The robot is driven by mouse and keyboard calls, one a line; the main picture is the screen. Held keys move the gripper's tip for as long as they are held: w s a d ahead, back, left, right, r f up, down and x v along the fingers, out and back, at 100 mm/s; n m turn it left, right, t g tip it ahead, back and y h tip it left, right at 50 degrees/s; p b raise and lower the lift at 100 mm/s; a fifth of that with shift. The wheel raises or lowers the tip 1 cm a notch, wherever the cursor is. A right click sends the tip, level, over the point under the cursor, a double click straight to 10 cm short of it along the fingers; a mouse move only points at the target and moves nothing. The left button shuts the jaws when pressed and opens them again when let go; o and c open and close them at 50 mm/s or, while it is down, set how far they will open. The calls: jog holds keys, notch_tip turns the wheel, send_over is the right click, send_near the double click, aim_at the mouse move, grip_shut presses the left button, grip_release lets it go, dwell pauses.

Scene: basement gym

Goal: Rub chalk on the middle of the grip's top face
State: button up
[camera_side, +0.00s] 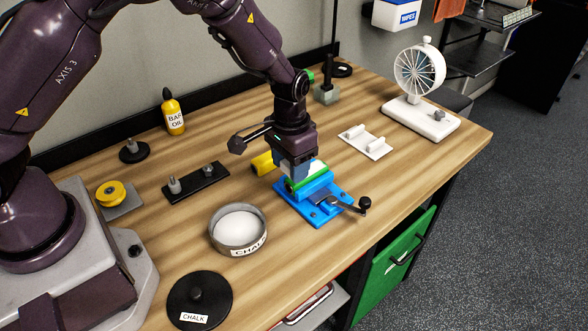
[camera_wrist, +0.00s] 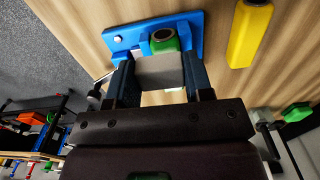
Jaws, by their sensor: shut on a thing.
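The grip (camera_side: 306,180) is a green bar lying in a blue clamp fixture (camera_side: 318,211) on the bench; its round end with a dark hole shows in the wrist view (camera_wrist: 164,41). My gripper (camera_side: 297,171) is right over the grip, pointing down. In the wrist view its dark fingers (camera_wrist: 160,82) are shut on a pale grey block (camera_wrist: 159,70). The block hides most of the grip from the wrist camera. I cannot tell whether the block touches the top face. An open round tin labelled CHALK (camera_side: 238,247), with white powder inside, stands left of the fixture.
A yellow bar (camera_side: 264,162) lies close behind the fixture, and the clamp's black-knobbed lever (camera_side: 350,206) sticks out in front. A black CHALK lid (camera_side: 198,293) lies near the front edge. A white fan device (camera_side: 420,95) and white bracket (camera_side: 366,142) stand to the right.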

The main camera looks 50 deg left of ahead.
jog(key=shift+r, duration=2.7)
jog(key=shift+s+a+f, duration=0.1)
jog(key=shift+s+a, duration=0.05)
jog(key=shift+a, duration=0.05)
jog(key=shift+f, duration=0.1)
jog(key=shift+f, duration=3.15)
jog(key=shift+w+f, duration=0.3)
jog(key=shift+f, duration=0.45)
jog(key=shift+w, duration=1.75)
jog(key=s, duration=0.4)
jog(key=shift+r, duration=4.05)
